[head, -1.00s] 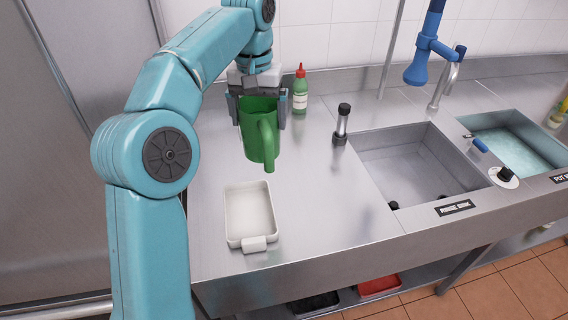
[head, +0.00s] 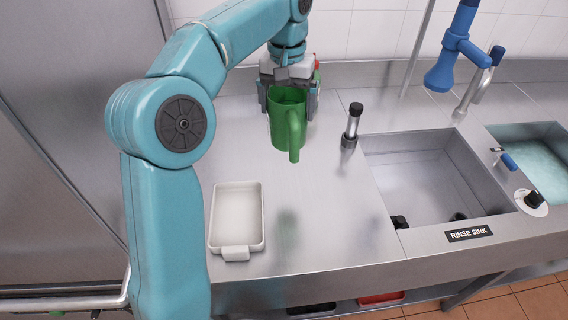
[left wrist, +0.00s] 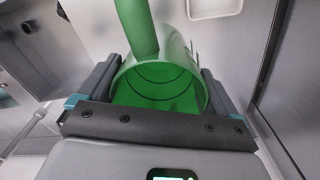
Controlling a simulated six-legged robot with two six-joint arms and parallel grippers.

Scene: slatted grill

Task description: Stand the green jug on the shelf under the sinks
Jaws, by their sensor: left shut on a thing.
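The green jug (head: 287,124) is upright in the head view, with its handle toward me. My left gripper (head: 289,100) is shut on it from the far side, one finger on each side of the body, and holds it above the steel counter. In the left wrist view the open mouth of the jug (left wrist: 158,88) sits between the two fingers (left wrist: 150,95). The shelf under the sinks (head: 425,293) shows only as a strip below the counter's front edge; most of it is hidden by the counter. My right gripper is in neither view.
A white tray (head: 237,217) lies on the counter at the left, near the front edge. A black-topped upright tube (head: 352,125) stands right of the jug. The rinse sink (head: 425,180) is further right. Red (head: 381,298) and black trays occupy part of the shelf.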

